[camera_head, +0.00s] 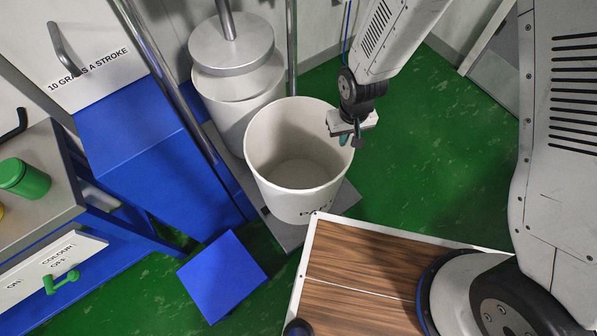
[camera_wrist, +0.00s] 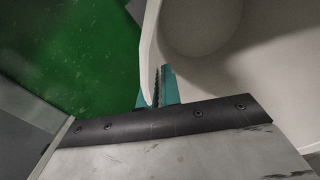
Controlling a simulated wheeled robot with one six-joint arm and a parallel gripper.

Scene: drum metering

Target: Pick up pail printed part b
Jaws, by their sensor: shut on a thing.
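A large white pail (camera_head: 292,165) stands open and upright on a grey base plate, with dark print low on its front, only partly legible. In the head view my gripper (camera_head: 347,138) is at the pail's right rim. In the wrist view the pail's wall (camera_wrist: 151,60) runs down between the teal fingers of my gripper (camera_wrist: 158,88), which is shut on the rim. The pail's inside looks empty. The pail's underside is hidden.
A white drum with a grey lid (camera_head: 232,57) stands right behind the pail, with metal posts beside it. A blue box (camera_head: 222,276) is at the front left. A bench with a green jar (camera_head: 24,178) is at the left. Green floor is free at the right.

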